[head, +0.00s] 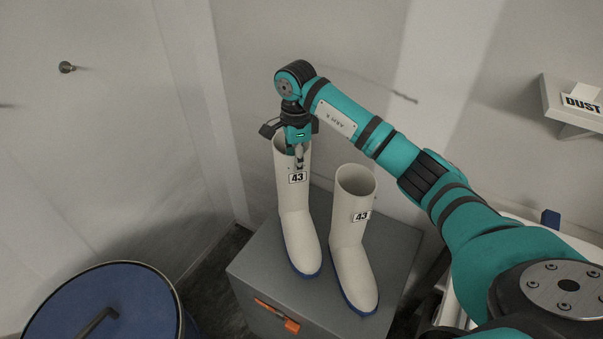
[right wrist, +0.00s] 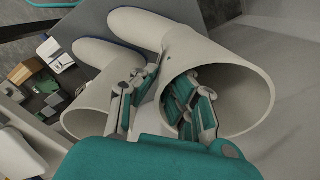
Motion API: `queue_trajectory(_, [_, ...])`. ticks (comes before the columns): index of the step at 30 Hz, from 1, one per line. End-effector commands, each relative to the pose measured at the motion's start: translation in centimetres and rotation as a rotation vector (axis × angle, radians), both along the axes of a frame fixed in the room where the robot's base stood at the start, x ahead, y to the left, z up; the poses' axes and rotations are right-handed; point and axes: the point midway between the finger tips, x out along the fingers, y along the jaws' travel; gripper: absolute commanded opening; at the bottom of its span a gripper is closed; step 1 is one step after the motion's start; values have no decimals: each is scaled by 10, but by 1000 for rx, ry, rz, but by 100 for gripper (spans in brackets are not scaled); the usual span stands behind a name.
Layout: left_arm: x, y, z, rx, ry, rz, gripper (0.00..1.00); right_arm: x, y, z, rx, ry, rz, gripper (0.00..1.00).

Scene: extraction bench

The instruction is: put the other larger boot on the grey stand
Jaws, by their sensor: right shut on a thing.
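Two tall white boots with blue soles and "43" labels are at the grey stand (head: 385,240). The left boot (head: 298,225) is upright on the stand's top, toes toward the front; I cannot tell if its sole rests fully. The right boot (head: 350,245) stands close beside it. My right gripper (head: 299,158) is shut on the left boot's shaft wall at the rim. In the right wrist view the gripper (right wrist: 163,98) has one finger inside the held boot (right wrist: 240,75) and one outside; the other boot (right wrist: 85,115) shows beside it. My left gripper is out of view.
A blue-lidded drum (head: 90,305) stands at the lower left. A white shelf with a "DUST" box (head: 582,100) is on the wall at right. A wall hook (head: 67,67) is at upper left. The stand has an orange handle (head: 291,325) in front. Several small items lie at left in the wrist view.

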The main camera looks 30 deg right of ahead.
Motion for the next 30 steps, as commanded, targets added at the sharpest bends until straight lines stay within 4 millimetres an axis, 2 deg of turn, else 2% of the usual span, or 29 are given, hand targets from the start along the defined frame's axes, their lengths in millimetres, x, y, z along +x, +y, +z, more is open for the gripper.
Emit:
queue_trajectory(5, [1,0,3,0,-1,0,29,1,0,-9,2,-4,-1,0])
queue_trajectory(12, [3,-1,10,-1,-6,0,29,1,1,-38,2,-3,-1,0])
queue_trajectory(18, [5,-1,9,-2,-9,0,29,1,0,-41,1,-5,-1,0])
queue_trajectory(24, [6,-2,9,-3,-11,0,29,0,0,-42,0,-2,-1,29])
queue_trajectory(30, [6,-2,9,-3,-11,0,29,0,0,-42,0,-2,-1,29])
